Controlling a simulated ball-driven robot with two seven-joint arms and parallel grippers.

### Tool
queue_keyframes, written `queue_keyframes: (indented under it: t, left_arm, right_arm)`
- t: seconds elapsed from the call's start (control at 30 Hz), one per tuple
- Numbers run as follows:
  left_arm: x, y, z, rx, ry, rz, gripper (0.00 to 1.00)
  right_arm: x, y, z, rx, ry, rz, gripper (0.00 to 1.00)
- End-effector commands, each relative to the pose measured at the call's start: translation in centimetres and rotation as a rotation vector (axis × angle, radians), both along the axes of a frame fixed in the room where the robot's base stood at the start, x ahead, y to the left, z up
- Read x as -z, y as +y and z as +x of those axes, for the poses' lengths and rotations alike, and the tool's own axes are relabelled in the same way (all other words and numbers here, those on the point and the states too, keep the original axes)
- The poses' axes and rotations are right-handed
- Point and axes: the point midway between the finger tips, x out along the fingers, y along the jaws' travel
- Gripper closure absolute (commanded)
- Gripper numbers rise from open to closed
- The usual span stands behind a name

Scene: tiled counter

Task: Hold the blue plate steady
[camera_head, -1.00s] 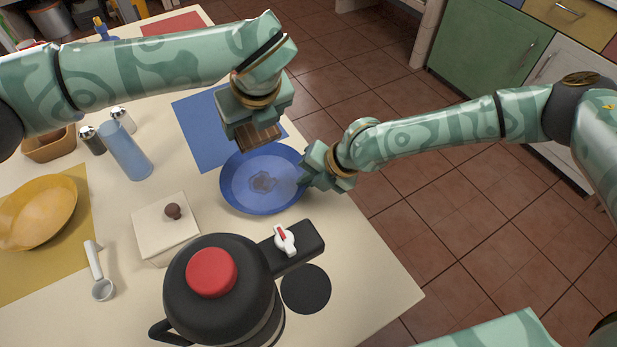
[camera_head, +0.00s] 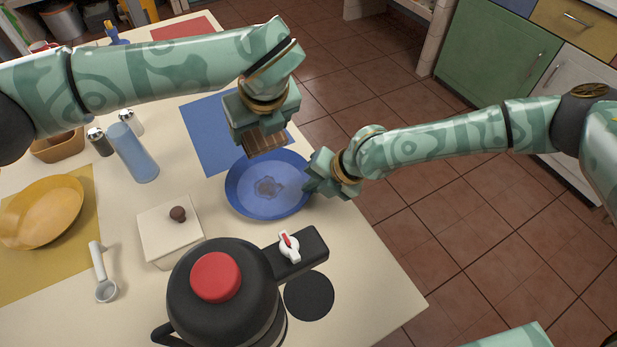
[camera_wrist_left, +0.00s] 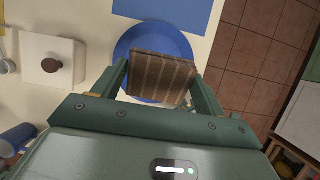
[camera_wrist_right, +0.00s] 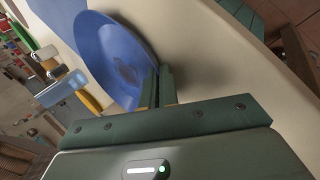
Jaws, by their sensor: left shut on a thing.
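The blue plate (camera_head: 240,197) lies at the counter's right edge, with a dark smudge (camera_head: 269,187) in its middle. It also shows in the left wrist view (camera_wrist_left: 128,47) and the right wrist view (camera_wrist_right: 95,50). My right gripper (camera_head: 312,186) is at the plate's right rim, its fingers (camera_wrist_right: 158,88) close together on the rim. My left gripper (camera_head: 264,143) is shut on a brown striped block (camera_wrist_left: 160,77), held above the plate's far side. The block hides part of the plate in the left wrist view.
A black kettle (camera_head: 222,316) with a red lid knob stands in front of the plate. A blue mat (camera_head: 205,130) lies behind.

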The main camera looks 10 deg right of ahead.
Motion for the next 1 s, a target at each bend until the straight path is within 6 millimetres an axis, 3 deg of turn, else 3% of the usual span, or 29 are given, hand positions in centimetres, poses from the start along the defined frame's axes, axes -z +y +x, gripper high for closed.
queue_keyframes:
  t: [0.07,0.23,0.37,1.0]
  left_arm:
    - [0.5,-0.3,-0.1,-0.007,0.064,-0.023,0.51]
    - [3.3,0.1,1.9,-0.101,0.197,-0.074,0.51]
    - [3.7,0.5,3.3,-0.063,0.288,-0.106,0.51]
    - [8.6,0.3,3.1,0.0,0.359,-0.116,0.51]
  right_arm:
    - [0.0,0.0,0.0,0.0,0.001,-0.001,1.0]
    - [0.0,0.0,0.0,0.0,0.001,-0.001,1.0]
    - [0.0,0.0,0.0,0.0,0.001,-0.001,1.0]
    - [0.0,0.0,0.0,0.0,0.001,-0.001,1.0]
